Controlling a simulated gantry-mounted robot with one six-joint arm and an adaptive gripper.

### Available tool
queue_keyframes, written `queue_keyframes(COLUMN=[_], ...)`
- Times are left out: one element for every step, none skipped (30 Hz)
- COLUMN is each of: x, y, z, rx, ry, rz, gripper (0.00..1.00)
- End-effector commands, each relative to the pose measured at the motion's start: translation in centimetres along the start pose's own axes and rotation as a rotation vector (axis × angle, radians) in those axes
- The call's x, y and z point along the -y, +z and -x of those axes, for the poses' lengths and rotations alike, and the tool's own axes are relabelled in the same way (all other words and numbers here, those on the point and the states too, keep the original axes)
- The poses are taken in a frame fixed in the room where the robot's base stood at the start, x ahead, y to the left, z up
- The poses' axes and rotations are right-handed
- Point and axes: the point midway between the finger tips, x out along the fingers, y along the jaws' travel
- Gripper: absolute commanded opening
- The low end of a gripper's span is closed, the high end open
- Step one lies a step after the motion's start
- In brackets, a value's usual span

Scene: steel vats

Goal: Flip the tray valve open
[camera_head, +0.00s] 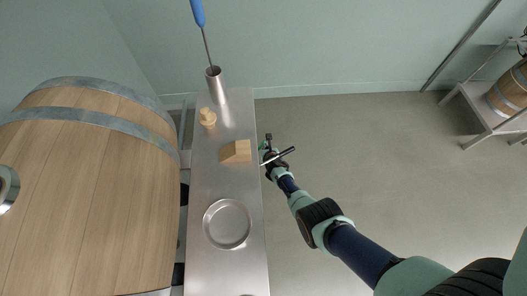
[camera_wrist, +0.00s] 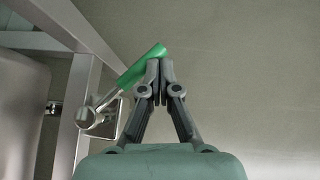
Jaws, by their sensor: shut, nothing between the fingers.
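The tray valve has a green handle (camera_wrist: 142,64), seen in the wrist view slanting up to the right from a metal valve body (camera_wrist: 88,117) beside the steel frame. My gripper (camera_wrist: 160,66) is shut and empty. Its fingertips are at the upper end of the green handle, overlapping it in the picture; I cannot tell whether they touch. In the head view my gripper (camera_head: 266,152) is at the right edge of the steel tray table (camera_head: 228,268), and only a small spot of the green handle (camera_head: 263,145) shows there.
On the table are a steel cup (camera_head: 216,86) holding a blue-handled tool, a wooden bung (camera_head: 207,117), a wooden wedge (camera_head: 236,151) and a round metal dish (camera_head: 227,224).

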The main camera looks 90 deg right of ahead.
Motion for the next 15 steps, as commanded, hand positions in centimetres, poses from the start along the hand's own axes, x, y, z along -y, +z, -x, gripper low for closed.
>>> queue_keyframes(x=[-0.2,-0.2,-0.3,-0.4,-0.5,-0.6,-0.7,-0.8,-0.8,-0.9,-1.0,-1.0,-1.1,-1.1,-1.2], y=[0.1,0.2,0.3,0.4,0.5,0.6,0.7,0.8,0.8,0.9,1.0,1.0,1.1,1.1,1.1], z=[-0.4,-0.5,-0.6,-0.8,-0.8,-1.0,-1.1,-1.1,-1.2,-1.3,-1.3,-1.4,-1.4,-1.5,-1.5], rx=[0.001,0.0,0.0,0.001,0.001,0.0,0.0,0.0,0.0,0.0,0.0,0.0,0.0,0.0,0.0], ry=[0.001,0.001,0.001,0.001,0.001,0.001,0.001,0.001,0.001,0.001,0.001,0.001,0.001,0.001,0.001], rz=[0.001,0.002,0.001,0.001,0.001,0.001,0.002,0.002,0.002,0.002,0.002,0.002,0.001,0.001,0.001], gripper=[0.0,0.0,0.0,0.0,0.0,0.0,0.0,0.0,0.0,0.0,0.0,0.0,0.0,0.0,0.0])
